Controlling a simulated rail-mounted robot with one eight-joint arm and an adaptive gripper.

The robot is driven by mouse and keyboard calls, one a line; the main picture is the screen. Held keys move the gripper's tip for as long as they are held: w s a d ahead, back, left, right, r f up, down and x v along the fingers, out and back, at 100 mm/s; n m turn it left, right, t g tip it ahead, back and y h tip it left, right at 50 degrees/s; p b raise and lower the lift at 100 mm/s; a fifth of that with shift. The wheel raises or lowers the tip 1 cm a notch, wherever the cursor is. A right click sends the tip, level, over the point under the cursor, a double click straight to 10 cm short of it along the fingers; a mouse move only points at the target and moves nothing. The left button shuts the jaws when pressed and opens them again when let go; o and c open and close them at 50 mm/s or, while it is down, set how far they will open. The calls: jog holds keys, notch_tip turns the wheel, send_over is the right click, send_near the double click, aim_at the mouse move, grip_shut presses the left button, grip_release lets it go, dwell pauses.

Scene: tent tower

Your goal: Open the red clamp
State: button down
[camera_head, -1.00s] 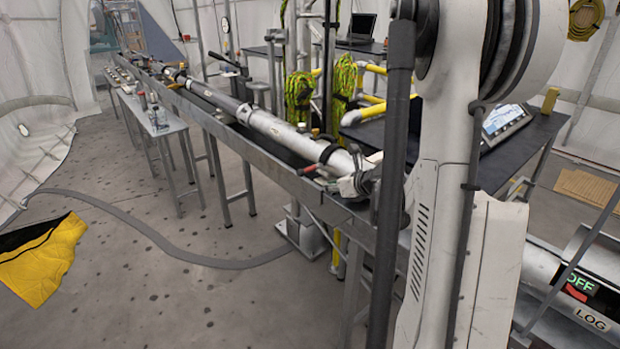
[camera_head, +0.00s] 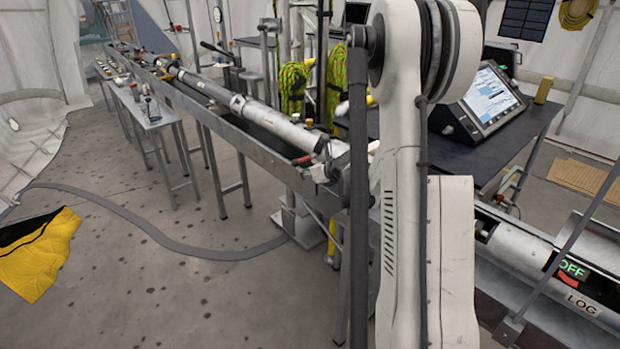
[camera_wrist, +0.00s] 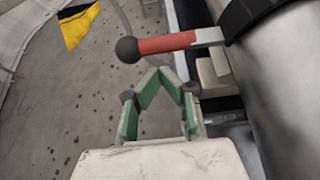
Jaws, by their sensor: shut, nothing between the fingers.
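The red clamp's handle (camera_wrist: 168,44) shows in the wrist view as a red bar with a black ball at its left end. A metal rod joins its right end toward a dark band around the grey tube (camera_wrist: 275,90). In the head view the handle (camera_head: 301,160) is small and dark red, beside the near end of the long tube (camera_head: 262,118). My gripper (camera_wrist: 165,78), with green finger pads, is shut and empty. In the wrist view it lies just below the handle, with a visible gap between them. My arm hides part of the tube's near end in the head view.
The tube lies along a long metal trough (camera_head: 225,130). A narrow side table (camera_head: 155,112) with small items stands left of it. A screen (camera_head: 490,98) sits on a dark table (camera_head: 460,150) at right. A yellow cloth (camera_head: 38,255) lies on open floor.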

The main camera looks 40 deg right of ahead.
jog(key=shift+w+r, duration=0.2)
jog(key=shift+r, duration=0.95)
jog(key=shift+r, duration=0.1)
